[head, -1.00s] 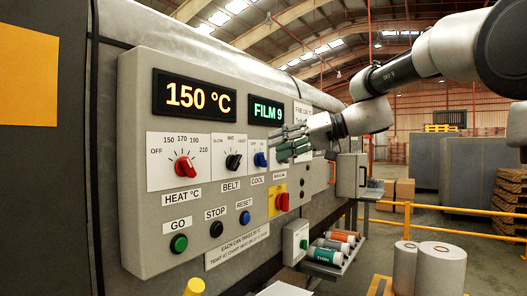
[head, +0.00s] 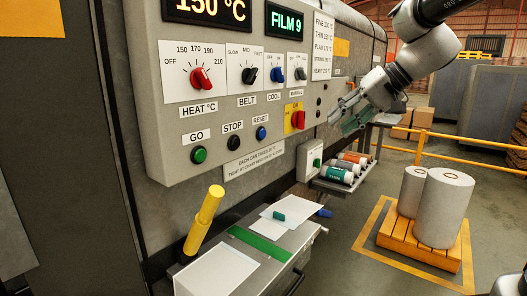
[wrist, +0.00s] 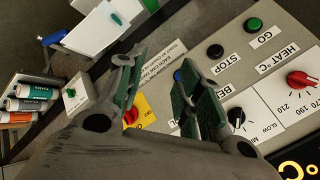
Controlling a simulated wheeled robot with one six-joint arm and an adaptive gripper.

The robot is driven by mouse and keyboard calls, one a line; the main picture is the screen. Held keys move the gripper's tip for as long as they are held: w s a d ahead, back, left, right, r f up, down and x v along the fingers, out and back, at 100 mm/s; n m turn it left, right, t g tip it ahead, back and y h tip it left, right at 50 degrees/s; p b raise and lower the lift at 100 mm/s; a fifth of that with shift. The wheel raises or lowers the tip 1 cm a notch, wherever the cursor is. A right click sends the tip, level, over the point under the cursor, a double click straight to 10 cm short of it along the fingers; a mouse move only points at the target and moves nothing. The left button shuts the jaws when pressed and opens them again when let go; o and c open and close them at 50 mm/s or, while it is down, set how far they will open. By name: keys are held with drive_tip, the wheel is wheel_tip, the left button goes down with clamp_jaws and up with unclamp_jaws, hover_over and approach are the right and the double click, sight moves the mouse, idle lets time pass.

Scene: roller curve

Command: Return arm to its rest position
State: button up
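My gripper (head: 350,112) is in the upper right of the head view, in front of the right end of the control panel (head: 238,140). Its fingers, with green pads, are apart and nothing is between them. The wrist view shows the open gripper (wrist: 155,85) in the foreground, with the panel's knobs and buttons beyond it. My arm reaches in from the top right corner. The panel shows 150 °C on one display (head: 205,8) and FILM 9 on another (head: 284,20). The red heat knob (head: 202,78) and the green GO button (head: 198,155) are uncovered.
Below the panel, a bench (head: 300,237) holds white sheets and a small green object (head: 279,215). A yellow post (head: 205,215) stands at its left. Several cans (head: 337,174) lie on a shelf. White rolls (head: 443,207) stand on a pallet at right, near a yellow rail (head: 450,137).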

drive_tip(key=s+d+f+h, duration=0.4)
drive_tip(key=s+d, duration=0.4)
drive_tip(key=s, duration=0.3)
drive_tip(key=s+d+f+h, duration=0.3)
drive_tip(key=s+d+f, duration=0.4)
drive_tip(key=s, duration=0.4)
drive_tip(key=shift+s+d+f+h, duration=0.15)
drive_tip(key=shift+s+d+h, duration=0.25)
drive_tip(key=shift+d, duration=0.15)
